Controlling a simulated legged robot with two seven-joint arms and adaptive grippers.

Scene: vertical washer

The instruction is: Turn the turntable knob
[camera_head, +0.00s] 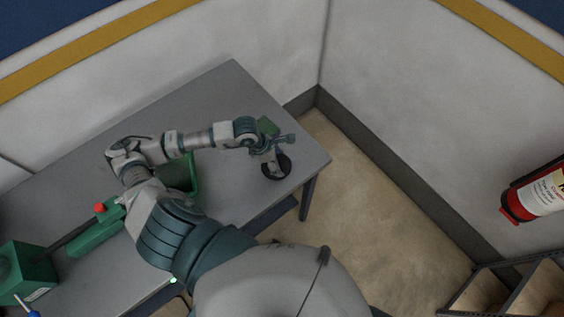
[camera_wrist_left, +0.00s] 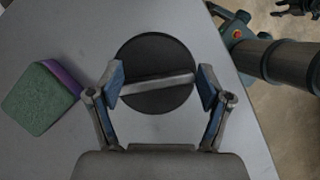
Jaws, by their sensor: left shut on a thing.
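The turntable knob is a round black disc (camera_head: 283,163) with a raised grey bar across it, near the right end of the grey table. In the left wrist view the disc (camera_wrist_left: 155,55) lies between my fingers, and its bar (camera_wrist_left: 158,85) runs from one finger towards the other. My left gripper (camera_head: 273,153) is over the knob, and it also shows in the left wrist view (camera_wrist_left: 162,83). It is shut on the bar lengthwise, with fingers at its two ends. A dark claw-like shape (camera_wrist_left: 296,7) at the top right may be my right gripper; its jaws are unclear.
A green and purple block (camera_wrist_left: 45,97) lies on the table beside the knob; its green side shows in the head view (camera_head: 267,126). The table edge is right of the knob.

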